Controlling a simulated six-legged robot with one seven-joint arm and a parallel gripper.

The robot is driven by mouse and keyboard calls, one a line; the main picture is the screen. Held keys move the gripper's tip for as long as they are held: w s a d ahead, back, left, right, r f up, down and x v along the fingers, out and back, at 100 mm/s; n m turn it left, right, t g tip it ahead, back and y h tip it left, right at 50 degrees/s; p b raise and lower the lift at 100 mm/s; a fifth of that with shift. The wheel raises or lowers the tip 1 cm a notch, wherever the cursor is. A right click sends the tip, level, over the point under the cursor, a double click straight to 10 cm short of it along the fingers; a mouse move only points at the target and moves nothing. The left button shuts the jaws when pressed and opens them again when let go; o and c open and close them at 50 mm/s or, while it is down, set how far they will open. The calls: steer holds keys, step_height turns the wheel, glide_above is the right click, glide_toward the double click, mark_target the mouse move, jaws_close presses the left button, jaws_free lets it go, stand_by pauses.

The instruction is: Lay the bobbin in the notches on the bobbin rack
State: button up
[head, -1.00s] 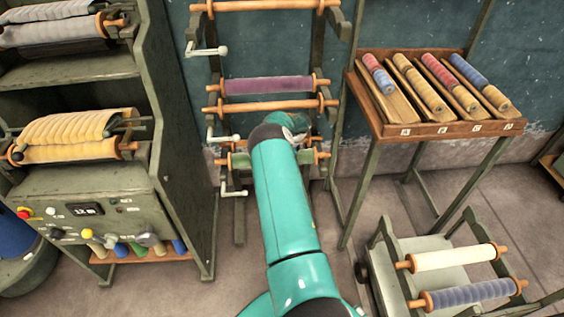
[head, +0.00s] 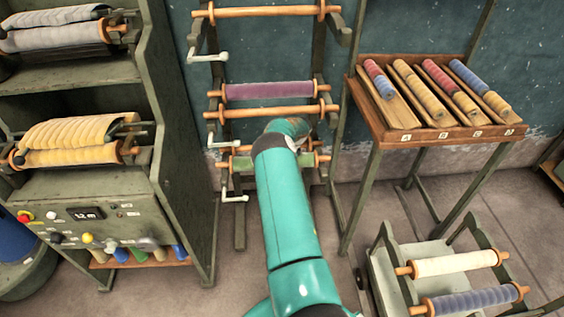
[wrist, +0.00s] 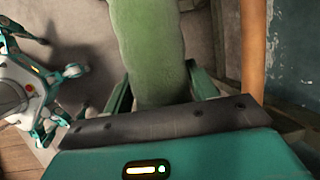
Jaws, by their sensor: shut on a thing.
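The green bobbin (head: 243,163) with orange ends lies level across the lower part of the bobbin rack (head: 240,215), below an orange rod. My teal arm covers its middle in the head view. In the wrist view the green bobbin (wrist: 157,50) runs away between the two fingers of my gripper (wrist: 160,88), which is shut on it. The fingers are hidden behind my arm in the head view. I cannot tell whether the bobbin's ends rest in the notches.
A purple bobbin (head: 268,90) and bare orange rods (head: 265,112) sit higher on the rack. White cranks (head: 225,143) stick out at its left. A machine cabinet (head: 180,150) stands left, a sample table (head: 385,132) right, and a cart (head: 410,255) in front right.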

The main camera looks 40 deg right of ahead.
steer(key=shift+f, duration=0.1)
stand_by(0.3)
steer(key=shift+f, duration=0.35)
steer(key=shift+f, duration=0.3)
steer(key=shift+f, duration=0.35)
steer(key=shift+f, duration=0.8)
stand_by(0.6)
steer(key=o, duration=1.4)
